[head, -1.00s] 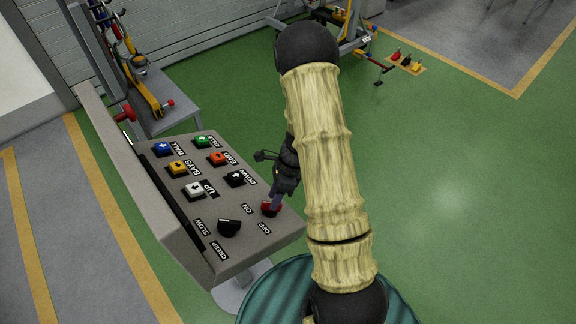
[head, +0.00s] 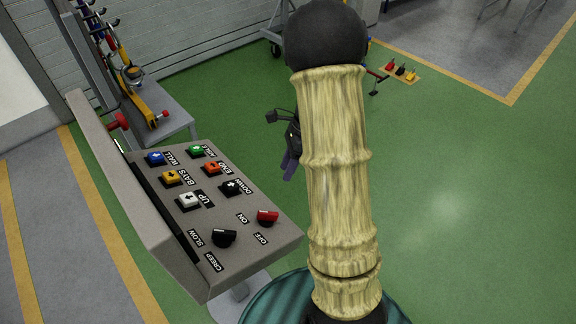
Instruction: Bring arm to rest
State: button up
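My gripper (head: 289,165) shows only in part, behind my pale arm, which stands across the middle of the head view. It is beyond the right edge of the grey control console (head: 262,247), apart from it. The arm hides most of the gripper, and I cannot tell whether its fingers are open or shut. The red ON/OFF knob (head: 267,217) at the console's right side is uncovered, with nothing touching it. The black SLOW/CREEP knob (head: 224,238) is beside it to the left.
The console also carries several coloured arrow buttons, such as the white UP button (head: 188,201). A grey table (head: 175,124) with a yellow tool stands behind it. Coloured handles (head: 400,71) lie on the floor at the back. Green floor (head: 460,210) to the right is clear.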

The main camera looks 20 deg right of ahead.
dwell(0.3)
jog(key=s+a+r+n+t+h+b, duration=0.2)
jog(key=s+a+n+t+h, duration=0.2)
jog(key=n, duration=1.7)
jog(key=s+a+h, duration=0.1)
jog(key=s+a, duration=0.2)
jog(key=s, duration=0.3)
jog(key=shift+s+a+r+n, duration=0.2)
jog(key=shift+a+n, duration=0.1)
